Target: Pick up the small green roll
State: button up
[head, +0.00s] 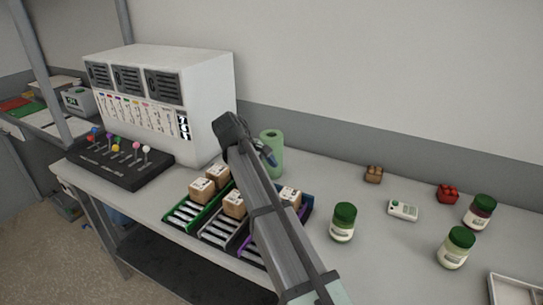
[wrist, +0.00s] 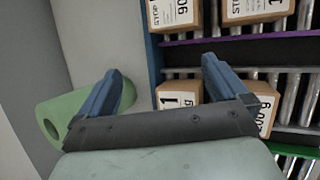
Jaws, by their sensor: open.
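The small green roll (head: 271,150) stands on the table against the back wall, right of the white cabinet, partly hidden by my arm in the head view. In the wrist view the green roll (wrist: 78,108) shows at the left, its open end facing left, partly covered by my left finger. In the head view my gripper (head: 268,157) is right at the roll. Whether a finger touches the roll cannot be told.
Roller trays (head: 187,218) with cardboard boxes (head: 234,204) stand beside the roll; boxes (wrist: 178,96) also show close to my right finger. A white cabinet (head: 205,90) and a lever panel (head: 118,160) are left.

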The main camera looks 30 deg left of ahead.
jog(key=w+d+r+m+g+y, duration=0.2)
jog(key=w+r+m+y, duration=0.15)
jog(key=w, duration=0.65)
jog(key=m+t+y, duration=0.1)
jog(key=m+y, duration=0.3)
jog(key=m, duration=0.1)
send_near(273, 132)
jog(key=x, duration=0.2)
jog(key=s+x, duration=0.1)
jog(key=x, duration=0.5)
jog(key=shift+s+d+f, duration=0.3)
jog(key=shift+s, duration=0.05)
jog(key=shift+s+x, duration=0.15)
jog(key=shift+x, duration=1.15)
jog(key=shift+s+x, duration=0.15)
jog(key=shift+x, duration=1.1)
jog(key=shift+f, duration=0.1)
jog(key=shift+c, duration=0.5)
jog(key=c, duration=1.1)
